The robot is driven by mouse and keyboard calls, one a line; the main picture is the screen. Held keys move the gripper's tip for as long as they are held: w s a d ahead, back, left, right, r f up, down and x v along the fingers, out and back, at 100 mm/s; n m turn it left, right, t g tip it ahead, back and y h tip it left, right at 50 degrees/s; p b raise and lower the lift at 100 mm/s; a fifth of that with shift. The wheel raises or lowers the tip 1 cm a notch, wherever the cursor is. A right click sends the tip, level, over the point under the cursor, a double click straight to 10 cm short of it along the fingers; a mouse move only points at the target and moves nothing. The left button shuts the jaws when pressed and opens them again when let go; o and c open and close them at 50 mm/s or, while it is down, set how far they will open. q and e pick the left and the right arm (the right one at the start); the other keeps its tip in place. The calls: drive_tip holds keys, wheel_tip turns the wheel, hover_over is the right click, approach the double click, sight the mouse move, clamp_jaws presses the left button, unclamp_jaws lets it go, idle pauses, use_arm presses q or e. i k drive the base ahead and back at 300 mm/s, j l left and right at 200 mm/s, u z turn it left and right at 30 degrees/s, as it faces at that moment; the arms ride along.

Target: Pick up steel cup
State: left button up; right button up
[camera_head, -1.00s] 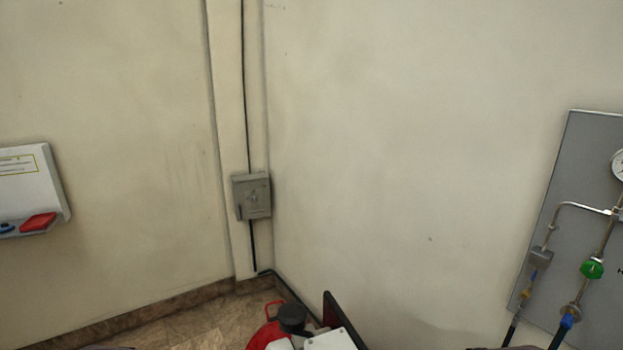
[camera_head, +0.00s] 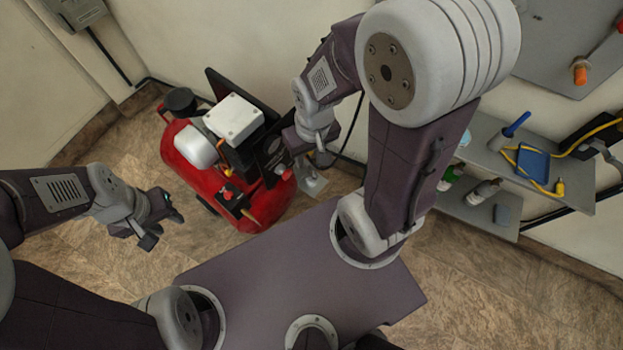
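I cannot make out a steel cup in the head view. My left gripper (camera_head: 163,228) is at the left, over the tiled floor. Its dark fingers look apart with nothing between them. My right arm rises at the centre and bends down, with its wrist (camera_head: 315,125) beside the red compressor. The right gripper's fingers cannot be clearly made out there.
A red compressor (camera_head: 187,177) with a white box (camera_head: 234,118) stands on the floor near the corner. At the right, wall shelves (camera_head: 575,172) hold bottles (camera_head: 482,192), a blue tray (camera_head: 532,163) and a yellow cable. A grey panel (camera_head: 560,50) hangs above.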

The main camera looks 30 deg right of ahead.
sight(310, 184)
drive_tip(key=l+u, duration=0.3)
drive_tip(key=k+l+u, duration=0.1)
drive_tip(key=l+u, duration=0.2)
drive_tip(key=l, duration=0.2)
drive_tip(key=k+l+u, duration=0.45)
drive_tip(key=l+u, duration=0.15)
drive_tip(key=l, duration=0.1)
